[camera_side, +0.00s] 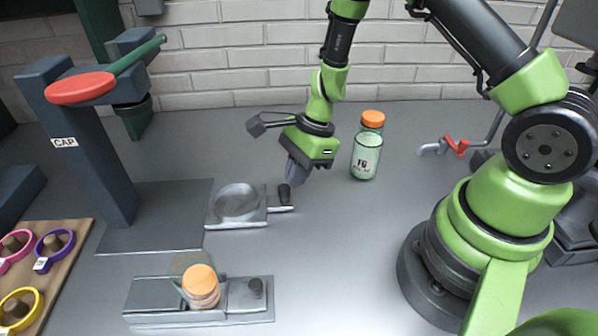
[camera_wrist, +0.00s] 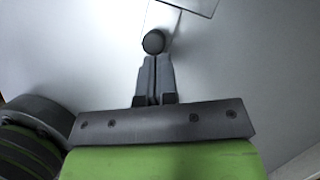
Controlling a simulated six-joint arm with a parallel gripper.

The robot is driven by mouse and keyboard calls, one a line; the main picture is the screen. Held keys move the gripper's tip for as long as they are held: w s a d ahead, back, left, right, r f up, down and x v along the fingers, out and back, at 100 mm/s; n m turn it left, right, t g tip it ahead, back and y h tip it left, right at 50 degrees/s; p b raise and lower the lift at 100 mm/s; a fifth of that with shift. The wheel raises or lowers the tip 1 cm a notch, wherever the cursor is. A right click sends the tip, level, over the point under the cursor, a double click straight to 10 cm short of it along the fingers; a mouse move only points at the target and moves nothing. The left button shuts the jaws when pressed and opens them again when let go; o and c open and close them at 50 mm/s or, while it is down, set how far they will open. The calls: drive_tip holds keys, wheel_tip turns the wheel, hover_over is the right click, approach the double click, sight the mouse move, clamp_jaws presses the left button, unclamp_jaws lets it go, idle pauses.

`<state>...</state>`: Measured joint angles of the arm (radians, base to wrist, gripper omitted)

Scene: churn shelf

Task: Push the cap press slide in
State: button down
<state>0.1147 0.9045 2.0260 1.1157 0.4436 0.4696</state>
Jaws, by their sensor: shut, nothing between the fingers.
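The cap press (camera_side: 90,150) is a dark column with a CAP label, a red disc and a green lever, standing on a flat base plate (camera_side: 150,240). The slide (camera_side: 215,218) is a pale plate with a round, empty-looking recess; it lies at the right edge of that base plate. A short rod with a dark knob (camera_side: 284,195) sticks out from its right side. My gripper (camera_side: 291,181) is shut and empty, pointing down right at the knob. In the wrist view the round knob (camera_wrist: 153,41) sits just beyond my closed fingertips (camera_wrist: 154,62); I cannot tell whether they touch.
A jar with an orange lid (camera_side: 367,150) stands right of my gripper. A board with coloured rings (camera_side: 60,265) lies at left. The bench between slide and front fixture is clear.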

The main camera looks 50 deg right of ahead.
hover_over(224, 203)
drive_tip(key=d, duration=0.2)
drive_tip(key=shift+s, duration=0.25)
drive_tip(key=d, duration=0.3)
drive_tip(key=s+d, duration=0.1)
drive_tip(key=shift+s+d+r, duration=0.1)
drive_tip(key=shift+d+r, duration=0.15)
drive_tip(key=shift+r, duration=0.15)
drive_tip(key=s+d+r+n+t, duration=0.15)
drive_tip(key=s+r+n, duration=0.3)
drive_tip(key=r, duration=0.65)
drive_tip(key=s+d+r+n+t, duration=0.15)
drive_tip(key=s+r+n, duration=0.3)
drive_tip(key=r, duration=0.65)
drive_tip(key=s+r+n+t+h, duration=0.2)
drive_tip(key=s+n, duration=0.6)
drive_tip(key=s, duration=0.6)
wheel_tip(224, 203, up, 2)
drive_tip(key=shift+d+r+n+t, duration=0.1)
drive_tip(key=shift+d+n+t, duration=0.2)
drive_tip(key=shift+d+t, duration=0.2)
